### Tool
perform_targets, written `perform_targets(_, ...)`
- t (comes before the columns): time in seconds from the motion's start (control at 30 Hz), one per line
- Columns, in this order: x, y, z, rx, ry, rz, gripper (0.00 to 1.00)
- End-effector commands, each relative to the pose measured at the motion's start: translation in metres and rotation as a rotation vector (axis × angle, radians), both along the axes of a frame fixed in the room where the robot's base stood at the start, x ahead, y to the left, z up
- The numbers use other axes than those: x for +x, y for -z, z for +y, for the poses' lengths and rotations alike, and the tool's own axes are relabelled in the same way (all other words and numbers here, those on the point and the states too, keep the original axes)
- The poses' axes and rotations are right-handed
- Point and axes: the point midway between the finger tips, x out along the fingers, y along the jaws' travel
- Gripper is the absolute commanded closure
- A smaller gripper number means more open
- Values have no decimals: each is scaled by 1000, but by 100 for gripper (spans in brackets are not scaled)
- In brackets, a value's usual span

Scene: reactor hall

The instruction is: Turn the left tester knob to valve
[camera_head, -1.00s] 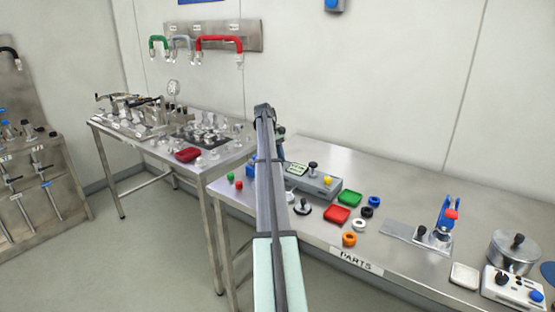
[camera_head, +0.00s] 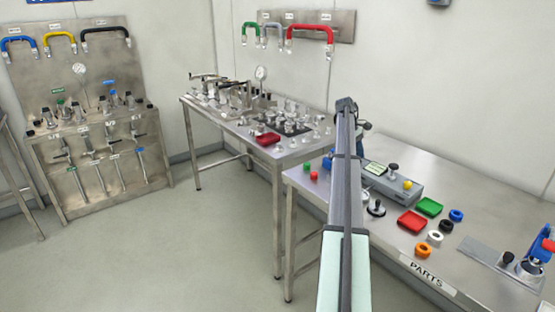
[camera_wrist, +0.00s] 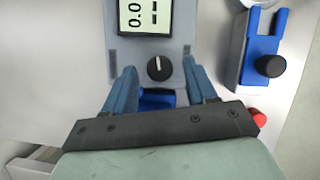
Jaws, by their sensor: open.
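The wrist view looks down on the tester's display (camera_wrist: 145,16), reading 0.0. Just below it is a black knob (camera_wrist: 160,68) with a white mark pointing up in the picture; it appears to be the left knob. My gripper (camera_wrist: 160,77) is open, with its blue fingers on either side of this knob. I cannot tell whether they touch it.
A blue fixture with a black knob (camera_wrist: 270,66) stands close by on the right in the wrist view, with a red button (camera_wrist: 257,117) below it. A red tray (camera_head: 411,222), a green tray (camera_head: 429,206) and several rings lie right of my arm in the head view.

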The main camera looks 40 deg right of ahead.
Motion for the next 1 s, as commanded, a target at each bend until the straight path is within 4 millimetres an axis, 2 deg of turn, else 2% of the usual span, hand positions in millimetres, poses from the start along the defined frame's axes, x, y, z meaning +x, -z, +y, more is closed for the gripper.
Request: perform_targets(1.0, -8, 0, 10, -2, -956, 0, 44)
